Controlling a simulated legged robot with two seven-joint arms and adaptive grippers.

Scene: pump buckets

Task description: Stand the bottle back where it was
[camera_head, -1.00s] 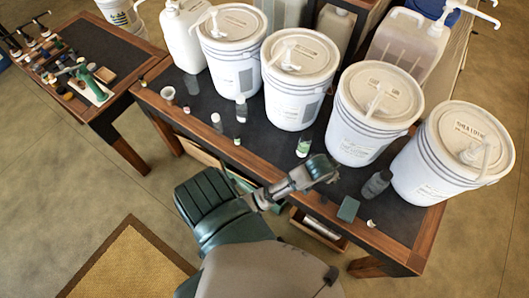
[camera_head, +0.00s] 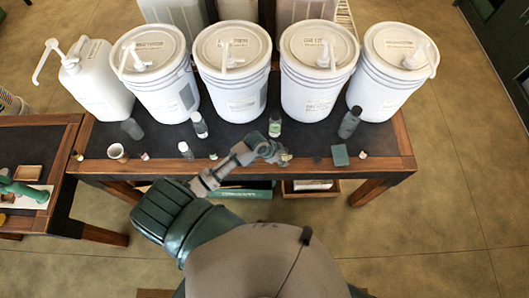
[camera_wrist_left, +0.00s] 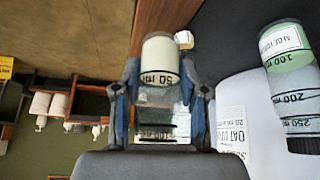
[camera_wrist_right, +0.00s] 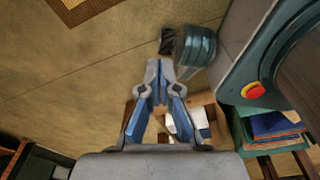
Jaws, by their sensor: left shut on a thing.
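My left gripper (camera_head: 268,152) is low over the front part of the dark-topped bench. In the left wrist view the left gripper (camera_wrist_left: 160,85) is shut on a small clear bottle (camera_wrist_left: 160,58) with pale contents and a "50 ml" mark. The bottle lies between both fingers; its contact with the bench cannot be told. In the head view the gripper mostly hides it. My right gripper (camera_wrist_right: 160,85) looks shut and empty, in the right wrist view only.
Several white pump buckets (camera_head: 235,85) line the back of the bench (camera_head: 110,165). A dark bottle (camera_head: 350,122), a white-capped bottle (camera_head: 199,125) and a smaller bottle (camera_head: 185,150) stand in front of them. A teal block (camera_head: 340,155) and a cup (camera_head: 117,152) lie near the front edge.

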